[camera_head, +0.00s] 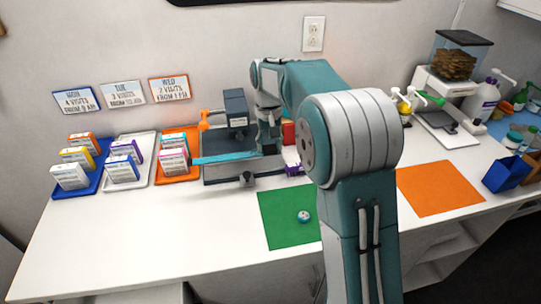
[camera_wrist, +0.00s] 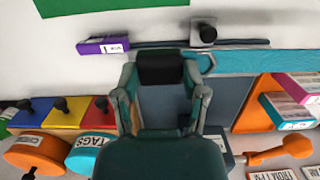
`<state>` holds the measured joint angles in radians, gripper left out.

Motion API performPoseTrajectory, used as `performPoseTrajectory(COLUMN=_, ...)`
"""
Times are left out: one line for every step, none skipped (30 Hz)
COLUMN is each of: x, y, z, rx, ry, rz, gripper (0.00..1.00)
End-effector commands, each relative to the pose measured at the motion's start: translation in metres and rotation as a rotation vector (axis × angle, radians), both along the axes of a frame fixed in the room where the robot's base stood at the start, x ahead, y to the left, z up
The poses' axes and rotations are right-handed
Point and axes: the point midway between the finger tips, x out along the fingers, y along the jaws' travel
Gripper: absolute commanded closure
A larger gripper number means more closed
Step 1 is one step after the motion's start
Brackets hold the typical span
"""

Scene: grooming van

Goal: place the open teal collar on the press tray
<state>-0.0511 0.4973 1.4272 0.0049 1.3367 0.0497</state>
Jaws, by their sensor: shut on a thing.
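The teal collar (camera_head: 222,158) is an open, straight strip lying along the press tray (camera_head: 215,174), or just above it; I cannot tell if it touches. The grey press (camera_head: 237,110) with its orange handle (camera_head: 204,120) stands behind the tray. My gripper (camera_head: 268,148) is at the collar's right end in the head view, partly hidden by my arm. In the wrist view my gripper (camera_wrist: 160,75) is shut with a black block between its fingertips, apparently the collar's end piece. The teal strip (camera_wrist: 260,62) runs off to the right there, over the grey tray (camera_wrist: 230,95).
Blue, white and orange trays (camera_head: 185,178) of small boxes stand left of the press. A purple box (camera_wrist: 105,45) lies near the tray. A green mat (camera_head: 283,232) with a small ball (camera_head: 304,216) and an orange mat (camera_head: 440,188) lie in front. The counter's left front is clear.

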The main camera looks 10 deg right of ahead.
Motion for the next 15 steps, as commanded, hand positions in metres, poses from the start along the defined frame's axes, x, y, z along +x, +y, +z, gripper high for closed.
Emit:
performPoseTrajectory(x=0.01, y=-0.004, z=-0.006, rx=-0.001, ry=0.001, rz=-0.001, gripper=0.88)
performPoseTrajectory(x=0.016, y=-0.006, z=-0.009, rx=-0.001, ry=0.001, rz=-0.001, gripper=0.88)
performPoseTrajectory(x=0.023, y=-0.01, z=-0.013, rx=-0.001, ry=0.001, rz=-0.002, gripper=0.88)
performPoseTrajectory(x=0.026, y=-0.011, z=-0.02, rx=-0.001, ry=0.004, rz=-0.001, gripper=0.88)
performPoseTrajectory(x=0.029, y=-0.013, z=-0.025, rx=-0.001, ry=0.004, rz=-0.001, gripper=0.88)
performPoseTrajectory(x=0.034, y=-0.015, z=-0.032, rx=-0.001, ry=0.004, rz=0.0, gripper=0.88)
performPoseTrajectory(x=0.038, y=-0.017, z=-0.038, rx=-0.001, ry=0.004, rz=0.0, gripper=0.88)
performPoseTrajectory(x=0.042, y=-0.019, z=-0.042, rx=-0.001, ry=0.003, rz=0.0, gripper=0.88)
performPoseTrajectory(x=0.047, y=-0.021, z=-0.048, rx=-0.001, ry=0.002, rz=0.0, gripper=0.88)
performPoseTrajectory(x=0.05, y=-0.022, z=-0.052, rx=0.0, ry=0.002, rz=0.0, gripper=0.88)
performPoseTrajectory(x=0.052, y=-0.023, z=-0.055, rx=0.0, ry=0.001, rz=0.0, gripper=0.88)
performPoseTrajectory(x=0.055, y=-0.024, z=-0.058, rx=0.0, ry=0.001, rz=0.0, gripper=0.88)
performPoseTrajectory(x=0.056, y=-0.025, z=-0.06, rx=0.0, ry=0.0, rz=0.0, gripper=0.88)
performPoseTrajectory(x=0.057, y=-0.026, z=-0.061, rx=0.0, ry=0.0, rz=0.0, gripper=0.88)
performPoseTrajectory(x=0.059, y=-0.027, z=-0.063, rx=0.0, ry=0.0, rz=0.0, gripper=0.88)
